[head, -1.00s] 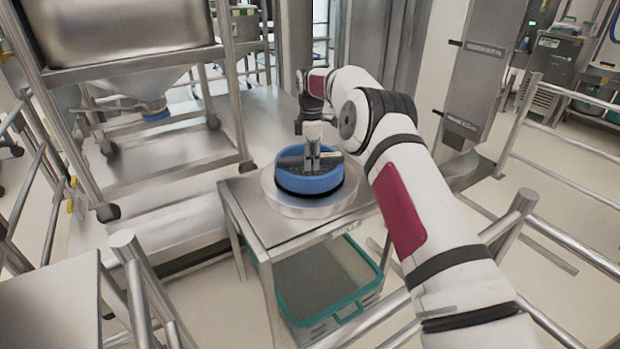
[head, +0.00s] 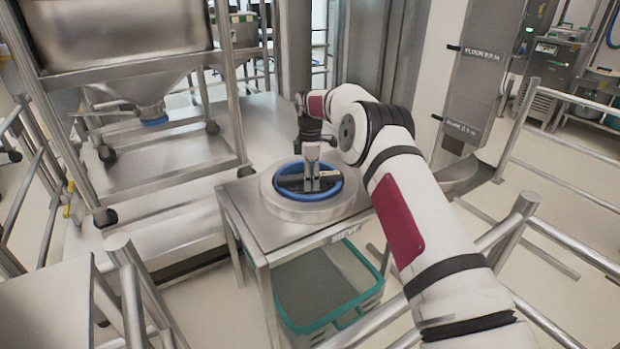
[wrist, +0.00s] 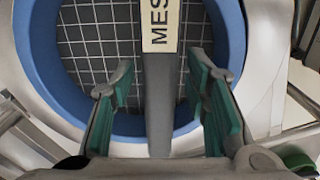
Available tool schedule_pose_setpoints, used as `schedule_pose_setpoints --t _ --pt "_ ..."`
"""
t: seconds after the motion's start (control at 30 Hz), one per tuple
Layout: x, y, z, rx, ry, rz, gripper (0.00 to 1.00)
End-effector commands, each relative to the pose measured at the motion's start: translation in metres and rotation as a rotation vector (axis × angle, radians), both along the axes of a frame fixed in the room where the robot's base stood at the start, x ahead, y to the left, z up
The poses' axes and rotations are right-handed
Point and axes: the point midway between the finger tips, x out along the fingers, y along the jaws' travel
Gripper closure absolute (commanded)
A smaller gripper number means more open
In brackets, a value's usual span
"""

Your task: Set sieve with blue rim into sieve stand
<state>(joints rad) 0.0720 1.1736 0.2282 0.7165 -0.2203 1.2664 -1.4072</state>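The sieve with the blue rim (head: 305,197) sits down inside the round metal sieve stand (head: 277,204), with mostly its rim showing above the stand. In the wrist view, the blue rim (wrist: 45,70) circles a grey wire mesh (wrist: 100,55). A metal bar handle (wrist: 160,35) with the letters "MES" crosses it. My gripper (wrist: 160,80) has its two green-padded fingers on either side of the bar, with gaps showing between pads and bar. In the head view, my gripper (head: 311,188) points down into the sieve.
The stand is on a small steel table (head: 262,240). A green-rimmed bin (head: 330,285) is under the table. A steel hopper frame (head: 165,180) stands to the left. Railings (head: 505,235) run at the right, and a steel surface (head: 45,310) is at the lower left.

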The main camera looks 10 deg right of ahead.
Motion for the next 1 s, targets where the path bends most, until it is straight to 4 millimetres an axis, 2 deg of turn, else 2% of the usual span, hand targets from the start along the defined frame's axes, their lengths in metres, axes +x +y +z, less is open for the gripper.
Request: schedule_pose_setpoints --t 0.2,0.33,0.8,1.0 --pt "0.0 0.0 0.001 0.0 0.0 0.0 0.57" --pt "0.0 0.0 0.011 0.0 -0.002 0.0 0.57" --pt "0.0 0.001 0.101 0.001 -0.002 0.001 0.57" --pt "0.0 0.001 0.119 0.001 0.0 0.001 0.57"
